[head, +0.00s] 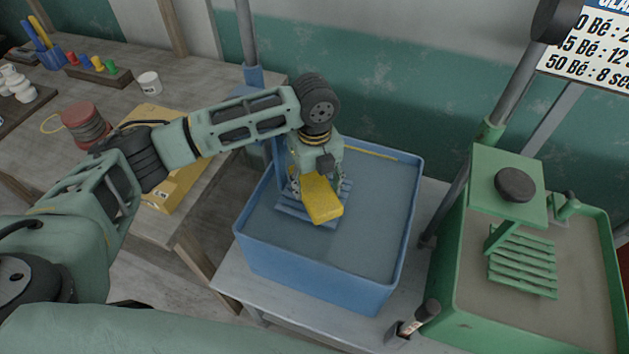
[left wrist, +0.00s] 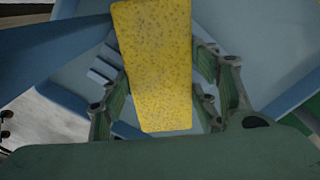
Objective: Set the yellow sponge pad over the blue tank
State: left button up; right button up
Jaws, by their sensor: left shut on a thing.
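The yellow sponge pad (head: 321,198) is held in my left gripper (head: 315,190), above the blue tank (head: 318,279). In the left wrist view the sponge pad (left wrist: 155,65) lies between the two green fingers of the left gripper (left wrist: 160,95), and its pores show clearly. Below the pad, a blue slatted rack (head: 297,210) sits inside the tank; the pad hides part of it. The tank holds a grey-blue liquid (head: 378,200). I cannot tell the exact gap between pad and rack. My right gripper is not in view.
A green tank (head: 518,334) with a green slatted rack (head: 522,262) stands at the right. A brush-like tool (head: 415,317) lies on the grey stand by the blue tank. A wooden bench (head: 100,100) at the left carries a yellow box (head: 178,185), a red-topped spool (head: 84,122) and a white cup (head: 149,83).

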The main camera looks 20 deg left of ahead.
aim_at(315, 185)
pick_arm(q)
jog(key=o, duration=1)
jog(key=shift+f, duration=0.1)
jog(key=shift+o, duration=0.9)
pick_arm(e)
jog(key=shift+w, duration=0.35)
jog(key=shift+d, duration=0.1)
pick_arm(q)
jog(key=shift+r, duration=0.35)
notch_tip(315, 185, up, 12)
jog(key=b, duration=0.2)
jog(key=shift+f, duration=0.2)
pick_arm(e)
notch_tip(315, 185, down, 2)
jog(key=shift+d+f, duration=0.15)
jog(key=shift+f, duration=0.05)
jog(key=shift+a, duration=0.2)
